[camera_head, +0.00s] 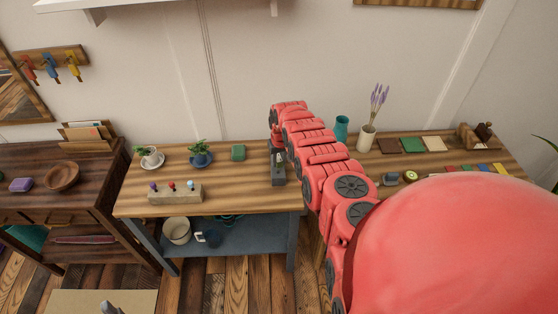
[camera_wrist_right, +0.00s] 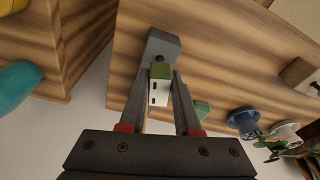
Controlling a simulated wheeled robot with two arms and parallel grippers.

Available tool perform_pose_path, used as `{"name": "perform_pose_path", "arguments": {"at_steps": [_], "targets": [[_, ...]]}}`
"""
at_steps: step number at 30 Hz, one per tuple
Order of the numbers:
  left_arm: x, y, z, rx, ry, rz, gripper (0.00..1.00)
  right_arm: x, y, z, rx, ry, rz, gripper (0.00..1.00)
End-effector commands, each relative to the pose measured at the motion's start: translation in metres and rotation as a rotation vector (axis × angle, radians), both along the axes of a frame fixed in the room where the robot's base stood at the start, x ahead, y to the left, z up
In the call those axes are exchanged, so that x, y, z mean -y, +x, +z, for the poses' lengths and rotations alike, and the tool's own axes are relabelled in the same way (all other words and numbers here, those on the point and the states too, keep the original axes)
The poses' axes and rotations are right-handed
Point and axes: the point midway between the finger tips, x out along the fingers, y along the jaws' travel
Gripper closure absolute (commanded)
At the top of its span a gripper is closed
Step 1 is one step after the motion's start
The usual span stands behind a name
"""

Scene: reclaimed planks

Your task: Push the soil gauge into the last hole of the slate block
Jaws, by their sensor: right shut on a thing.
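The slate block (camera_head: 279,179) is a dark grey, long block near the right end of the wooden table; it also shows as a grey block in the right wrist view (camera_wrist_right: 164,45). My right gripper (camera_head: 276,150) is over the block, shut on the soil gauge (camera_wrist_right: 159,95), whose white body has dark slots and a green part. In the right wrist view, the gripper (camera_wrist_right: 161,76) has a finger on either side of the gauge. A grey tip at the head view's bottom edge may be my left gripper (camera_head: 110,308).
On the same table (camera_head: 230,187) stand a wooden block (camera_head: 175,195) with purple, red and blue knobs, a green box (camera_head: 238,152) and two potted plants (camera_head: 200,155). A teal vase (camera_head: 341,128) stands right of my right arm. The table's front middle is clear.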

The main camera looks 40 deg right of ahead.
Motion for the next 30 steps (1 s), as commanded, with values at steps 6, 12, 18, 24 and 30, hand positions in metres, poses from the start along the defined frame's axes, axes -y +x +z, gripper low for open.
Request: {"name": "perform_pose_path", "arguments": {"at_steps": [6, 12, 18, 24, 30], "targets": [[0.0, 0.0, -0.006, 0.0, 0.0, 0.0, 0.33, 0.0, 0.0, -0.007, 0.0, 0.0, 0.0, 1.0], [0.0, 0.0, -0.011, 0.0, 0.0, 0.0, 0.33, 0.0, 0.0, -0.012, 0.001, 0.0, 0.0, 1.0], [0.0, 0.0, -0.015, 0.0, 0.0, 0.0, 0.33, 0.0, 0.0, -0.017, 0.001, 0.0, -0.001, 1.0], [0.0, 0.0, -0.017, 0.0, 0.0, 0.0, 0.33, 0.001, 0.0, -0.019, 0.001, 0.0, -0.001, 1.0], [0.0, 0.0, -0.017, 0.0, 0.0, 0.0, 0.33, 0.0, 0.0, -0.018, 0.001, 0.0, -0.001, 1.0]]}}
